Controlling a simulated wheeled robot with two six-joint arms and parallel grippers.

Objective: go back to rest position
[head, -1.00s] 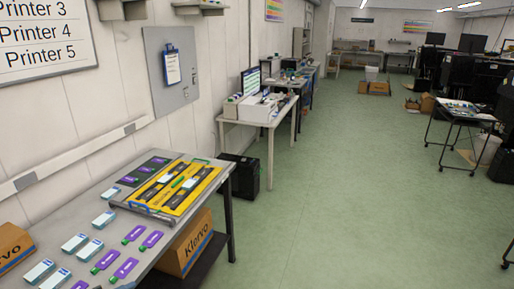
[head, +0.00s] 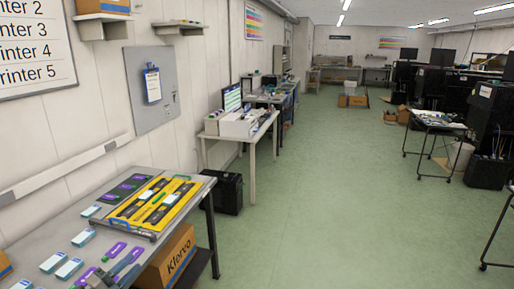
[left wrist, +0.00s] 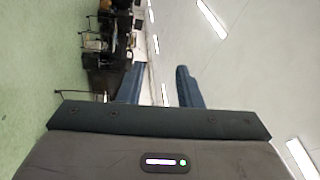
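My left gripper (head: 132,266) shows at the bottom left of the head view, in front of or over the workbench (head: 40,240); I cannot tell its height. In the left wrist view the two dark blue fingers (left wrist: 160,75) stand apart with nothing between them. The wrist camera looks out across the room, with green floor at its left and the ceiling at its right. My right gripper is in neither view.
The bench holds a yellow tray (head: 176,200), several small white-and-blue boxes (head: 69,268) and purple-labelled items (head: 115,250). A cardboard box (head: 178,262) sits below it. A black case (head: 226,194) stands on the floor behind. The green floor (head: 330,200) ahead is clear.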

